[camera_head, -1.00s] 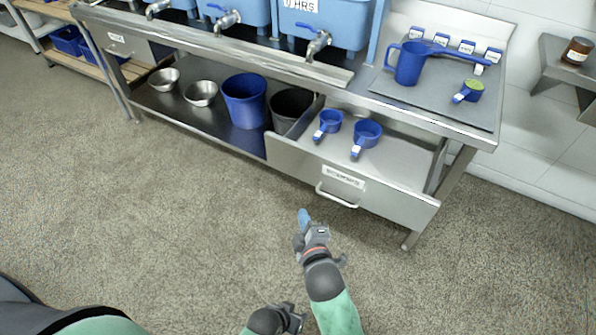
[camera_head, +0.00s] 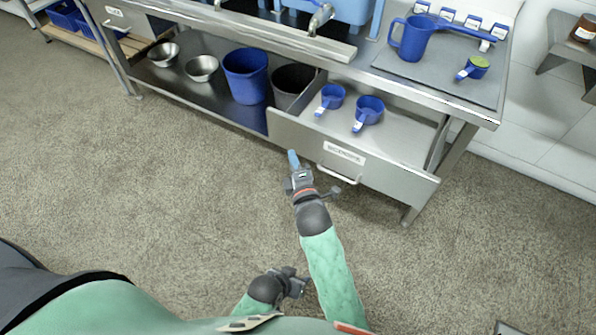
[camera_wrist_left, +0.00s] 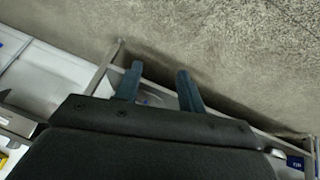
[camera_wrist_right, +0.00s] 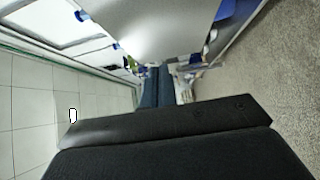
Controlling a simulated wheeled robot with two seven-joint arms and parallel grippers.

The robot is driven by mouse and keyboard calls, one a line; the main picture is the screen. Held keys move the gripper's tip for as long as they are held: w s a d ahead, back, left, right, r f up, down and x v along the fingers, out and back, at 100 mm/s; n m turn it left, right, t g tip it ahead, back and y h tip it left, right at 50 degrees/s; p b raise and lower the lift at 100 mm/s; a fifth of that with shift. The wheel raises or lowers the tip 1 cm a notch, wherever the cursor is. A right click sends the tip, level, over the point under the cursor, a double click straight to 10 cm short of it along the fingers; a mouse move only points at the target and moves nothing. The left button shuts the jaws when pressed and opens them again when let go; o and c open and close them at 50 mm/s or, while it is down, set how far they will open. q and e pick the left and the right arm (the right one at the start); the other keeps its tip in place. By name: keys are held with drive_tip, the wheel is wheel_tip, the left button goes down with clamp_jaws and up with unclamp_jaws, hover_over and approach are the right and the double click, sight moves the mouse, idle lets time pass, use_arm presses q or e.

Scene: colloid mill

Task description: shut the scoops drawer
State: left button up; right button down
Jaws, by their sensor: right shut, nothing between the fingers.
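The scoops drawer (camera_head: 390,187) stands pulled out under the right end of the steel bench. Its grey front has a white label (camera_head: 344,153) and a bar handle (camera_head: 338,176). Two blue scoops (camera_head: 331,97) (camera_head: 369,108) lie inside it. My right gripper (camera_head: 293,158) is shut and empty, close to the drawer front and left of the handle; I cannot tell if it touches. Its closed fingers show in the right wrist view (camera_wrist_right: 156,86). My left gripper (camera_head: 303,284) is low over the floor, away from the drawer. Its fingers are apart in the left wrist view (camera_wrist_left: 158,90).
The bench top (camera_head: 470,88) carries a blue jug (camera_head: 411,40) and a scoop with green contents (camera_head: 472,68). The carpet (camera_head: 150,200) before the bench is clear.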

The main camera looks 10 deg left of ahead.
sight(296, 136)
drive_tip(key=w, duration=0.4)
drive_tip(key=shift+w+d, duration=0.1)
drive_tip(key=shift+d, duration=0.2)
drive_tip(key=shift+w+d, duration=0.1)
drive_tip(key=shift+w, duration=0.2)
use_arm(q)
wheel_tip(296, 136, up, 3)
drive_tip(key=shift+f, duration=0.1)
drive_tip(key=shift+a+p, duration=0.1)
drive_tip(key=shift+p, duration=0.2)
use_arm(e)
drive_tip(key=shift+w, duration=0.1)
